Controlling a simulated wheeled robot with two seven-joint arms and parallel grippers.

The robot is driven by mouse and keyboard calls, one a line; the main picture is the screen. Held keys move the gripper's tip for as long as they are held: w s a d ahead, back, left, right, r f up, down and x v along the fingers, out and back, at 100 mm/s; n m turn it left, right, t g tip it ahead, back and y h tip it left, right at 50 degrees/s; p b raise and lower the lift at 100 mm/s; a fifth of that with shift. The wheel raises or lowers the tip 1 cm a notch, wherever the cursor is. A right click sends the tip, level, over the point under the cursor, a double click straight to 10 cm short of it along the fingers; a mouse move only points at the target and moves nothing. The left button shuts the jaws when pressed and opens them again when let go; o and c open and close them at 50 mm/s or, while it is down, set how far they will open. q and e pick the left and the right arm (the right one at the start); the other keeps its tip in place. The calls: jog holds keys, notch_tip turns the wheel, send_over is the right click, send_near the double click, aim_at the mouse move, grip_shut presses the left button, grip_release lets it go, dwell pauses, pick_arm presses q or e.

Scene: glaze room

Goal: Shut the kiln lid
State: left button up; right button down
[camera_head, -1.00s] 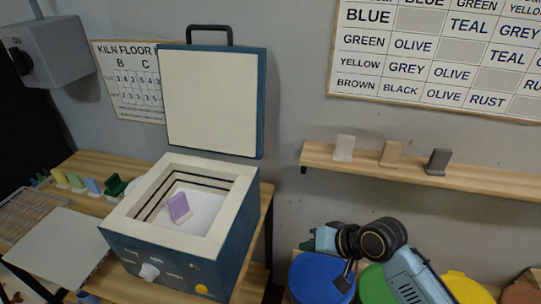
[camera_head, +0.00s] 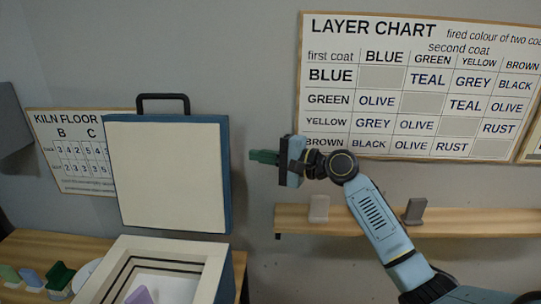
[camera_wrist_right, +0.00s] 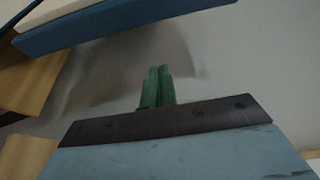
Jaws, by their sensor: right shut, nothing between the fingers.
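The kiln (camera_head: 215,262) stands at the lower left of the head view, cut off by the bottom edge. Its lid (camera_head: 170,175) is open and stands upright behind the chamber, pale inside and blue at the edges, with a black handle (camera_head: 163,97) on top. A purple tile (camera_head: 139,296) shows inside the chamber. My right gripper (camera_head: 252,156) is shut and empty, to the right of the lid and apart from it. In the right wrist view its green fingers (camera_wrist_right: 157,88) are together, and the lid's blue edge (camera_wrist_right: 130,22) shows at the top left. My left gripper is not in view.
A layer chart (camera_head: 432,90) hangs above. Several coloured tiles sit on the table (camera_head: 40,244) left of the kiln.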

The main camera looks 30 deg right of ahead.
jog(key=a+p, duration=0.1)
jog(key=a, duration=0.2)
jog(key=a+p, duration=0.1)
jog(key=a, duration=0.1)
jog(key=shift+w+r+p, duration=0.15)
jog(key=shift+w+p, duration=0.2)
jog(key=shift+s+a, duration=0.1)
